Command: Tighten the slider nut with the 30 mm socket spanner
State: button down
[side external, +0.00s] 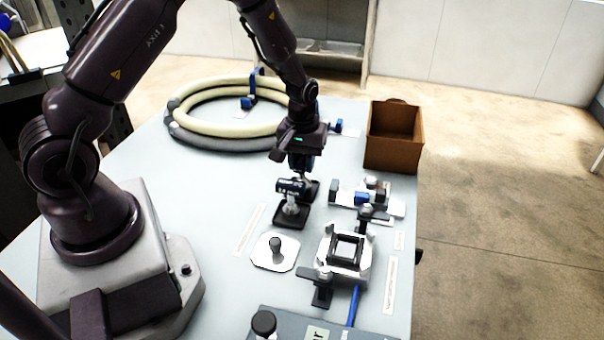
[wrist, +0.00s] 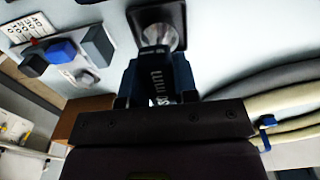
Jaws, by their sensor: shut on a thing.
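The socket spanner (side external: 291,186) has a dark body with pale lettering, and its metal lower end stands at a dark square base (side external: 283,221). My gripper (side external: 300,170) points down and is shut on the spanner. In the wrist view, the spanner's dark handle (wrist: 159,84) with "mm" lettering sits between the blue fingers of my gripper (wrist: 157,72). Its metal end (wrist: 166,36) is over or in the dark base; I cannot tell whether it touches. I cannot pick out the slider nut with certainty among the metal fittings.
A clamped fixture with a black square frame (side external: 346,249) stands front right. A white plate with a dark knob (side external: 275,248) lies left of it. Blue-and-dark fittings (side external: 362,197) sit behind it. A brown box (side external: 394,142) and coiled hoses (side external: 215,143) are farther back.

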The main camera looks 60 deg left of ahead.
jog(key=shift+r, duration=2.4)
jog(key=c, duration=1.5)
grip_release()
grip_shut()
jog(key=w+d+r, duration=0.1)
jog(key=w+d, duration=0.2)
jog(key=w, duration=0.5)
jog(key=w+d+r, duration=0.1)
jog(key=w+d, duration=0.3)
jog(key=w, duration=0.3)
jog(key=shift+a+f, duration=0.15)
jog(key=shift+f, duration=0.9)
jog(key=shift+a+f, duration=0.15)
jog(key=shift+f, duration=0.85)
